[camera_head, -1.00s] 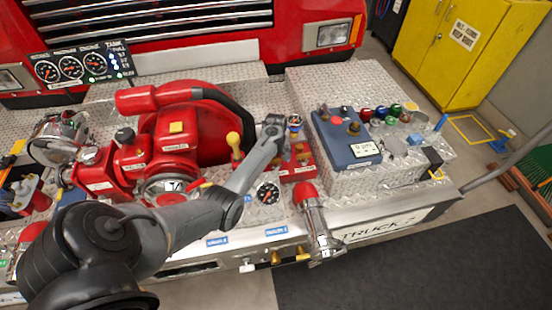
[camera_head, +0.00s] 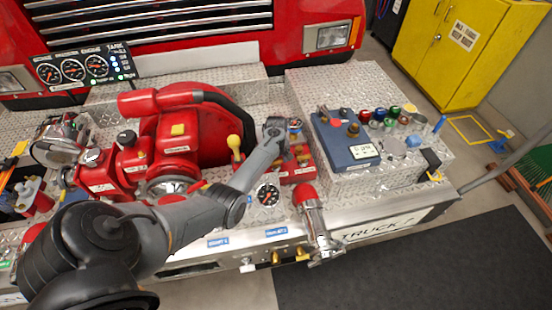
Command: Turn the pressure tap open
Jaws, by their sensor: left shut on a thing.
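My left arm reaches in from the lower left across the bumper. My left gripper (camera_head: 284,131) is at its far end, beside the upper part of a small red valve block (camera_head: 297,165). The gripper is shut on a small tap-like part (camera_head: 295,125) on top of this block. The fingers and most of the gripped part are hidden, so I cannot tell how far the tap is turned. My right gripper is not in view.
A large red pump (camera_head: 190,135) with a yellow-knobbed lever (camera_head: 234,146) stands left of the gripper. A blue box (camera_head: 345,142) and several coloured caps stand to the right. A red-and-chrome nozzle (camera_head: 312,215) lies at the front edge. A gauge panel (camera_head: 84,67) stands at the back left.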

